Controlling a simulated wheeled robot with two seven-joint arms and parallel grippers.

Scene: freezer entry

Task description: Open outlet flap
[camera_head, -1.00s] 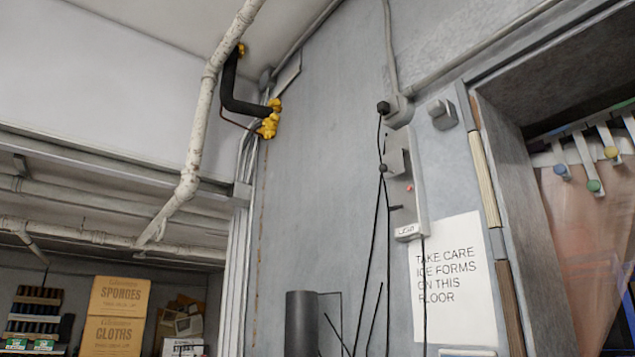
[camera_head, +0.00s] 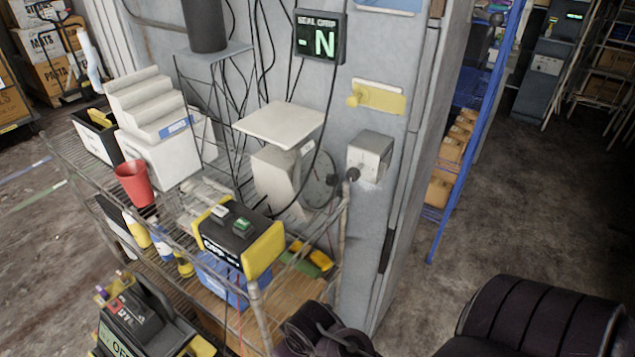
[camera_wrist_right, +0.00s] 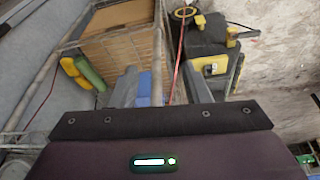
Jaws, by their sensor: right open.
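A grey outlet box (camera_head: 370,157) is fixed to the grey wall, right of centre in the head view. Its front looks like a pale square cover, and I cannot tell whether this is a shut flap. A black plug or knob (camera_head: 352,174) with a cable is at its lower left. My right gripper (camera_wrist_right: 162,88) shows in the right wrist view with its grey fingers apart and nothing between them. It is low by the wire rack, away from the outlet box. Dark parts of my arm show at the bottom of the head view. My left gripper is not in view.
A wire rack (camera_head: 262,305) stands left of the outlet, holding a yellow-black device (camera_head: 240,238) and a red cup (camera_head: 135,183). A white shelf-like plate (camera_head: 279,123) and loose cables are beside the outlet. The floor (camera_head: 480,225) to the right is partly clear.

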